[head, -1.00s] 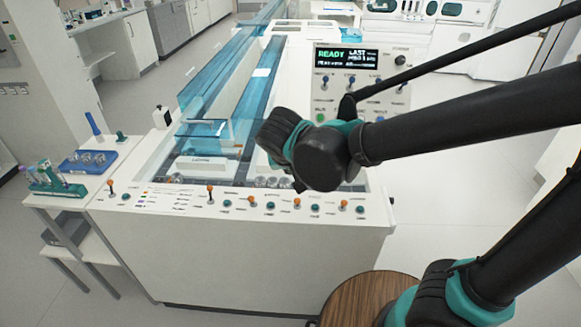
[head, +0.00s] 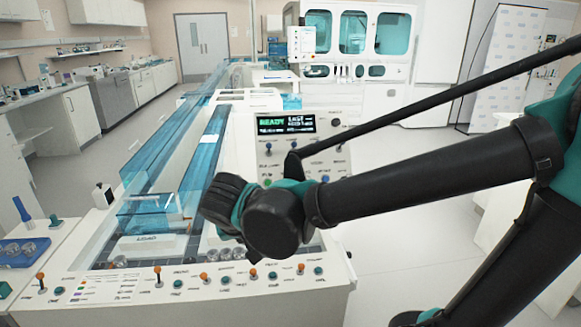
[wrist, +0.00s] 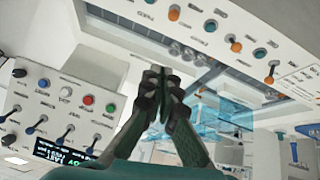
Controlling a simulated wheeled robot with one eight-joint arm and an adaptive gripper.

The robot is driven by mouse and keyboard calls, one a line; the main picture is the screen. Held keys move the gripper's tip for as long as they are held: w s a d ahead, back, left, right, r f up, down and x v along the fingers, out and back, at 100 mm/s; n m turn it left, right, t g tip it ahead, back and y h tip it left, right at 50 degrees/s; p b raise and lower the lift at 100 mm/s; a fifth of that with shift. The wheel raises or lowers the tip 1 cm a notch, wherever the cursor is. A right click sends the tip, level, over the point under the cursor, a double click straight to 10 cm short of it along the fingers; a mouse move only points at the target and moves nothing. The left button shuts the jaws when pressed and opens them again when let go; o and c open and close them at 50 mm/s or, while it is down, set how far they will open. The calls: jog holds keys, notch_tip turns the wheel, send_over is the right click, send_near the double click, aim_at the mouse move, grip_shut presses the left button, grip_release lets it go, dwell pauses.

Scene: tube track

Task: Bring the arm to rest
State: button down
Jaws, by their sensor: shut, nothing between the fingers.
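My gripper (wrist: 162,88) shows in the wrist view with its two dark fingers together and nothing between them. In the head view my arm reaches in from the right, and its dark wrist end hangs over the near right part of the tube track (head: 122,254). The fingers themselves are hard to make out there. In the wrist view the track's front panel of knobs and levers (wrist: 205,25) lies beyond the fingertips, apart from them.
A control box (head: 290,150) with a lit screen reading READY stands behind my wrist. Blue clear covers (head: 170,140) run along the track. A blue tray (head: 22,252) sits on the left side table. Open floor (head: 400,240) lies to the right.

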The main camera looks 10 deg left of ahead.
jog(key=w+d+f+m+g+h, duration=0.1)
jog(key=w+d+f, duration=0.3)
jog(key=d, duration=0.5)
jog(key=w+d+f+m+g, duration=0.1)
jog(key=w+d+f, duration=0.25)
jog(key=d, duration=0.65)
jog(key=s+d+f+m, duration=0.1)
jog(key=s+d+f, duration=0.1)
jog(key=d, duration=0.6)
jog(key=s+d+f+m, duration=0.1)
jog(key=s+d+f, duration=0.1)
jog(key=d+f, duration=0.3)
jog(key=d, duration=0.4)
jog(key=shift+s+m+g, duration=0.3)
jog(key=shift+g, duration=0.1)
